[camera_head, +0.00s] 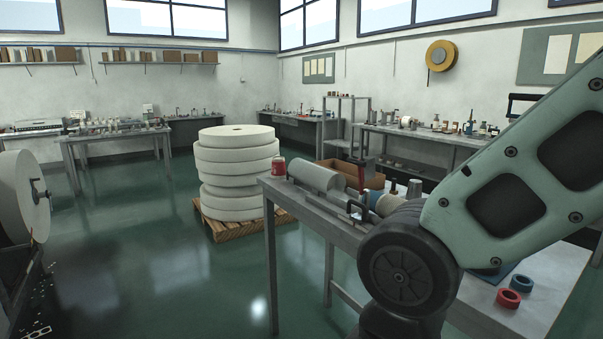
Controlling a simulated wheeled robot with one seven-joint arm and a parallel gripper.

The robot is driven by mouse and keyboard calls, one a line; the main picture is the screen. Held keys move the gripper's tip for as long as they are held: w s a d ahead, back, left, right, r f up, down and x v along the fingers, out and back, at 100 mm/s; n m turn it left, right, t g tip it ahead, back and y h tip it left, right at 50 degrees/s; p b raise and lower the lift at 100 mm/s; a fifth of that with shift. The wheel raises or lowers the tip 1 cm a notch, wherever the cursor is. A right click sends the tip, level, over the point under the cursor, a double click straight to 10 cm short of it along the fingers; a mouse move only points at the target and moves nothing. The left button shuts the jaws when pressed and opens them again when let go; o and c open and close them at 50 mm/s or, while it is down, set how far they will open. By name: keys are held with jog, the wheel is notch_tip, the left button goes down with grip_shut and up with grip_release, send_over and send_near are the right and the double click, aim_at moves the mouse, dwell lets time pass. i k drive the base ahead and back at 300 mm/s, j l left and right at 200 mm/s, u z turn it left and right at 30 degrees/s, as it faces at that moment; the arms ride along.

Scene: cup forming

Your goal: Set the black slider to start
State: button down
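I cannot make out a black slider or a start mark anywhere in the head view. My gripper is not in view. My pale green arm comes in from the right edge, and its dark round joint hides part of the near workbench (283,192). At the left edge, a large pale roll (22,197) is mounted on a dark stand, which is cut off by the frame. No slider can be told on that stand.
The near workbench holds a grey cylinder (316,175), a red can (279,167), a cardboard box (349,172), and red (508,298) and blue rings (521,283). Stacked white rolls (236,170) stand on a wooden pallet (228,229). Green floor (170,270) lies clear between stand and bench.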

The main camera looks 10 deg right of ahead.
aim_at(359, 217)
jog(key=i+l+u, duration=0.15)
jog(key=u, duration=0.25)
jog(key=i+l+u, duration=0.1)
jog(key=l+u, duration=0.15)
jog(key=u, duration=0.2)
jog(key=i+l+u, duration=0.1)
jog(key=l+u, duration=0.15)
jog(key=u, duration=0.15)
